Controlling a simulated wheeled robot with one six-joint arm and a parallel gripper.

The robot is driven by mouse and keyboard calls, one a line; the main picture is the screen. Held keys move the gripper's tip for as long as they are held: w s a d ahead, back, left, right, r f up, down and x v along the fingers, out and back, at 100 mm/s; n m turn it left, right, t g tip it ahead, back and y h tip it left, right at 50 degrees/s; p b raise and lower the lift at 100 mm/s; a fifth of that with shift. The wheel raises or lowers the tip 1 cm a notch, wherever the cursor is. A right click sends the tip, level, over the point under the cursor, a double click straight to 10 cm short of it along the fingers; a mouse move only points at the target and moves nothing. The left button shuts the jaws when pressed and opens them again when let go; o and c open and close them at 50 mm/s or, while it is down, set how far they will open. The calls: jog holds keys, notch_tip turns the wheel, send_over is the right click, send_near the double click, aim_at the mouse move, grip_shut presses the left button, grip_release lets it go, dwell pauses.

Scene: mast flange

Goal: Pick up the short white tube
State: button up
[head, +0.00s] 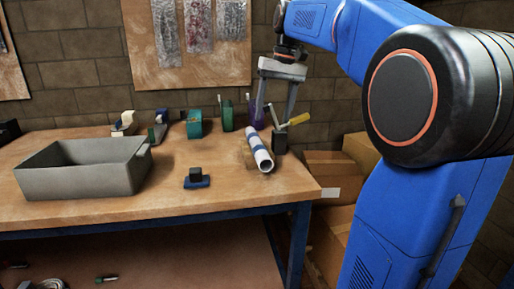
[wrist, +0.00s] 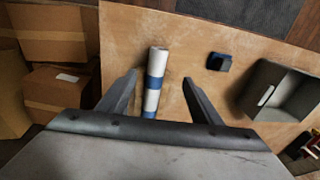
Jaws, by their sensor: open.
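The white tube (head: 260,154) has blue bands and lies near the right end of the workbench, its open end facing the front edge. A brown wooden piece seems to sit under or beside it. My gripper (head: 273,119) is open and empty above the bench, over the tube's far part in the head view. In the wrist view the tube (wrist: 157,62) shows between the two fingers of my gripper (wrist: 160,78), apart from both. Its lower end is hidden behind the gripper body.
A grey bin (head: 75,181) stands on the workbench (head: 150,207) at left. A small blue-and-black object (head: 196,179) lies between bin and tube. A dark holder (head: 279,142) with a yellow-handled tool (head: 299,119) stands close right of the tube. Cardboard boxes (head: 328,181) are beyond the bench's right end.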

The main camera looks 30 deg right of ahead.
jog(key=w+d+r, duration=0.2)
jog(key=w+d, duration=0.1)
send_near(264, 150)
jog(key=f, duration=0.2)
jog(key=a+f, duration=0.1)
jog(key=f, duration=0.2)
jog(key=shift+s, duration=0.15)
jog(key=shift+w+a+f, duration=0.15)
jog(key=shift+a+f, duration=0.05)
jog(key=shift+f, duration=0.65)
jog(key=shift+w+a+f, duration=0.1)
jog(key=shift+a+f, duration=0.1)
jog(key=shift+f, duration=0.7)
jog(key=shift+w+a+f, duration=0.15)
jog(key=shift+a+f, duration=0.05)
jog(key=shift+f, duration=0.65)
jog(key=c, duration=1.3)
